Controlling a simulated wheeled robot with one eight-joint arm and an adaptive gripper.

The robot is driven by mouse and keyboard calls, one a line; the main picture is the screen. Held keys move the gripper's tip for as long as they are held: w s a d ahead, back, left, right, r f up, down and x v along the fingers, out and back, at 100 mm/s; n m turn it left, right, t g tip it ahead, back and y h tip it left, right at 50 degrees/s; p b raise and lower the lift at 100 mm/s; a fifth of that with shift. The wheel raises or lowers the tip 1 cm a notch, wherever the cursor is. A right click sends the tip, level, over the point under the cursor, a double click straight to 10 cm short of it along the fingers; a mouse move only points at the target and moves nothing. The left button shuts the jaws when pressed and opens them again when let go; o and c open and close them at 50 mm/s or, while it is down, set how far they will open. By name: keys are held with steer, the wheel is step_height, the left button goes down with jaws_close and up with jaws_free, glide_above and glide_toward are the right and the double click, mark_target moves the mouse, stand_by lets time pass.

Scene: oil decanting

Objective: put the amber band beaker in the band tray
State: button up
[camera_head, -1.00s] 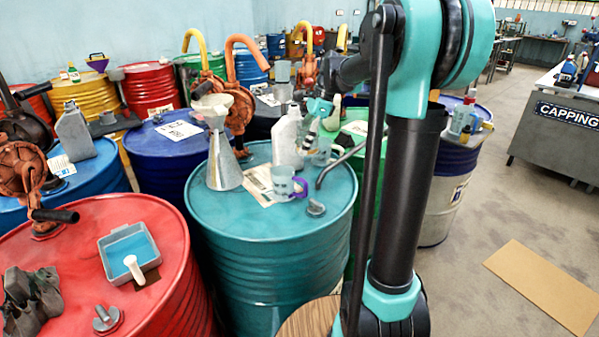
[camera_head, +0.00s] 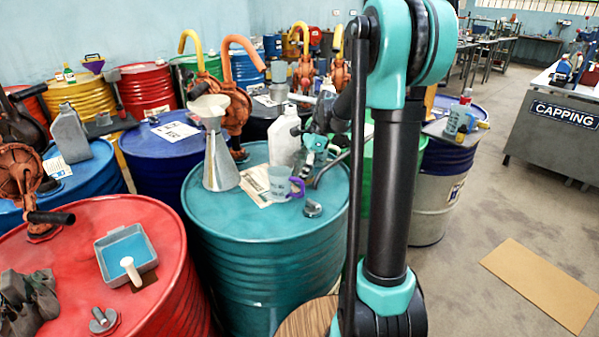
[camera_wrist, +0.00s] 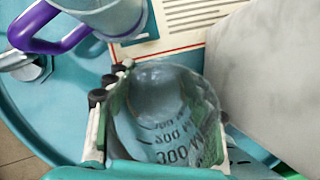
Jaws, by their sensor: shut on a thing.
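My gripper (camera_head: 314,158) is low over the teal drum, behind the purple-handled beaker. In the wrist view my gripper (camera_wrist: 165,145) is shut on a clear graduated beaker (camera_wrist: 165,115), one finger at each side. Dark printed numbers show on this beaker; I cannot make out an amber band. In the head view the gripper mostly hides it. I cannot tell whether it touches the drum. A grey tray (camera_head: 103,245) with a blue inside and a white tool in it sits on the red drum at the left; no label shows that it is the band tray.
The purple-handled beaker (camera_head: 278,184) stands close by, also in the wrist view (camera_wrist: 112,18). A white jug (camera_head: 284,137) stands next to the held beaker. A metal funnel can (camera_head: 220,160), a paper sheet and a cap (camera_head: 312,208) share the teal drum (camera_head: 250,225).

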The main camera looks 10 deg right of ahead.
steer(key=o, duration=0.9)
steer(key=shift+f, duration=0.1)
